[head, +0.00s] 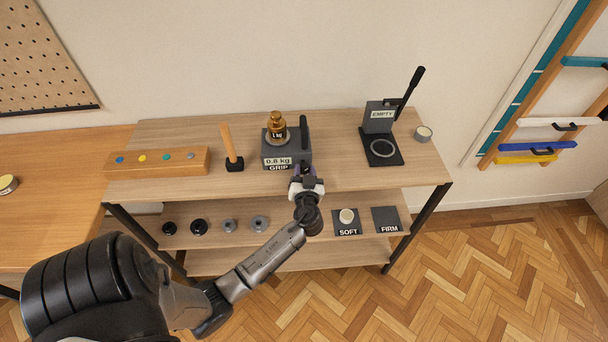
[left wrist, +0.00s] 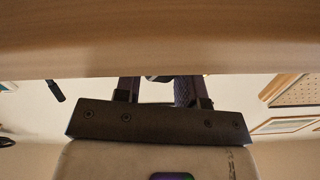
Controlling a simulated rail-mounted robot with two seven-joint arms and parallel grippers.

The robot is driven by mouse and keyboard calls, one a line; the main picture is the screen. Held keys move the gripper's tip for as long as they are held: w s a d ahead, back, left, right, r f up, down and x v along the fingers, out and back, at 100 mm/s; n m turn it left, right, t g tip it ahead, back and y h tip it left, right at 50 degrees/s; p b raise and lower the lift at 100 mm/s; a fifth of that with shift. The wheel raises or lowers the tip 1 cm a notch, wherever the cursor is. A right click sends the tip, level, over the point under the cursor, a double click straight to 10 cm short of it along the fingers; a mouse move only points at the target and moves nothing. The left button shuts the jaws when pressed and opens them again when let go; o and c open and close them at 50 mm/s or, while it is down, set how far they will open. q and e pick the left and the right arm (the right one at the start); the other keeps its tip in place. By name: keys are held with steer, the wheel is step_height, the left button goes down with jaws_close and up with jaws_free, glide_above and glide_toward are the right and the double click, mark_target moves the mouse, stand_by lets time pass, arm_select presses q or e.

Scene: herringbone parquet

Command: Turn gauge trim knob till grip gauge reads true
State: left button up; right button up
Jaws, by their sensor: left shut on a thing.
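The grip gauge (head: 301,146) is a dark grey box on the top shelf, with a black upright handle at its right. Its label reads 0.8 kg, above the word GRIP. A brass weight (head: 276,124) marked 1 kg stands on top of it. My left gripper (head: 306,170) is at the lower right front of the gauge, shut on the trim knob, which it mostly hides in the head view. In the left wrist view, a dark ribbed piece (left wrist: 183,91) shows between the fingers. My right gripper is not in view.
A mallet (head: 232,152) and a wooden block with coloured buttons (head: 158,162) stand left of the gauge. A lever press (head: 381,142) labelled EMPTY and a small round tin (head: 423,134) stand right. The lower shelf holds several discs and SOFT and FIRM pads (head: 386,220).

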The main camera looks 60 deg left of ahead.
arm_select(q)
steer(key=m, duration=0.4)
steer(key=shift+m, duration=0.3)
steer(key=shift+w+d+f+m, duration=0.1)
steer(key=shift+m, duration=2.2)
steer(key=o, duration=0.9)
steer(key=shift+f, duration=0.1)
steer(key=shift+f, duration=0.1)
